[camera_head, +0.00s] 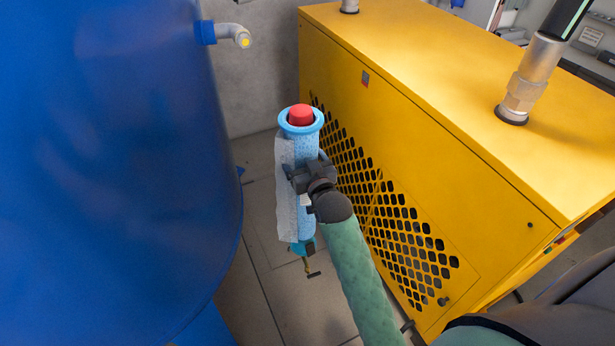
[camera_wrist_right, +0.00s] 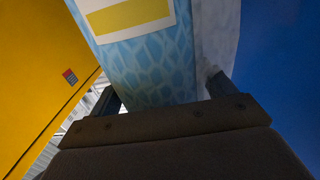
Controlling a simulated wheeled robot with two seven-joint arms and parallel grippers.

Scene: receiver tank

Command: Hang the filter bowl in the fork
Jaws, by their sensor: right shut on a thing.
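The filter bowl (camera_head: 303,217) is a light-blue cylinder with a flared blue rim, a red piece in its top and a small drain valve at its lower end. It hangs upright in the air between the blue tank and the yellow cabinet in the head view. My right gripper (camera_head: 308,175) is shut on its side, around mid-height. In the right wrist view the bowl's blue patterned wall (camera_wrist_right: 158,75), with a white and yellow label, stands between the fingers. I cannot make out the fork in either view. My left gripper is not in view.
The large blue tank (camera_head: 100,150) fills the left, with a pipe elbow (camera_head: 235,36) on its upper side. The yellow cabinet (camera_head: 430,110) with a perforated panel stands close to the right of the bowl. Grey tiled floor (camera_head: 258,215) shows between them.

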